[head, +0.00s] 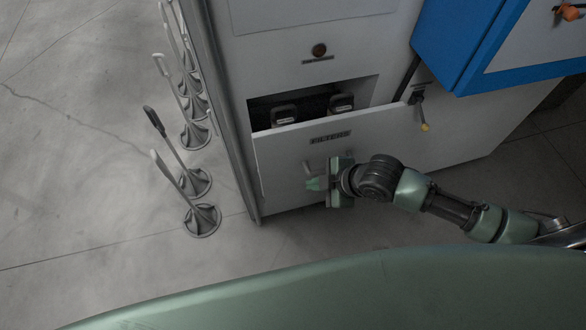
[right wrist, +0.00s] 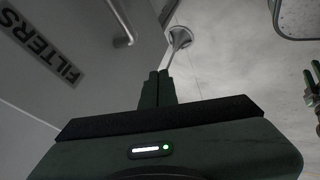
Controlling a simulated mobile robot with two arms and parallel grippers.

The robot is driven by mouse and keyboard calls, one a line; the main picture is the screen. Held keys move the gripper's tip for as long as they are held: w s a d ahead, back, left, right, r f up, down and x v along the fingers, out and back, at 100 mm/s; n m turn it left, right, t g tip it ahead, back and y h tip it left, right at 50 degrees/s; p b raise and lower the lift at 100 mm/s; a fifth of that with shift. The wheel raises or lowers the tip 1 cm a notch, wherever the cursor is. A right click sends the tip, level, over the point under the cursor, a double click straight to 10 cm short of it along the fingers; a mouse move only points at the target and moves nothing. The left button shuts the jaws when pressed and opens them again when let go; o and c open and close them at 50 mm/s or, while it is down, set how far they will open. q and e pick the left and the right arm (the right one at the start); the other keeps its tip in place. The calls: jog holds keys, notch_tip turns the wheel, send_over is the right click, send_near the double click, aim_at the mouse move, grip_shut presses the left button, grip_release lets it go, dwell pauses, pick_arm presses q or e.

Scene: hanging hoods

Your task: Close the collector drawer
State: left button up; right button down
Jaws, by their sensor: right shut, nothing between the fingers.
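The drawer labelled FILTERS (head: 285,148) stands pulled out of the grey cabinet, with a dark gap behind its front panel. Two dark filter units with pale handles (head: 341,103) show inside. My right gripper (head: 315,184) is in front of the panel, below the label, shut and empty. In the right wrist view the shut fingers (right wrist: 157,88) point past the panel (right wrist: 75,30), whose bar handle (right wrist: 122,22) is up and left of them. Whether the fingers touch the panel I cannot tell.
Several hoods on round bases (head: 202,220) line the floor left of the cabinet. A blue-edged box (head: 480,45) juts out at the upper right. A small yellow-tipped lever (head: 422,115) is right of the drawer. Open floor lies at the left.

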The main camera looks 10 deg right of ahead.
jog(key=shift+n, duration=0.3)
jog(key=w+a+f, duration=0.1)
jog(key=w+f, duration=0.1)
jog(key=w, duration=0.1)
jog(key=w+a+f, duration=0.1)
jog(key=w+f, duration=0.2)
jog(key=w+a+f+p, duration=0.1)
jog(key=w+f, duration=0.2)
jog(key=shift+w+a, duration=0.15)
pick_arm(q)
jog(key=shift+w+d+r, duration=0.3)
jog(key=shift+w+r, duration=0.1)
jog(key=shift+r, duration=0.05)
jog(key=shift+f, duration=0.1)
pick_arm(e)
jog(key=shift+w, duration=0.1)
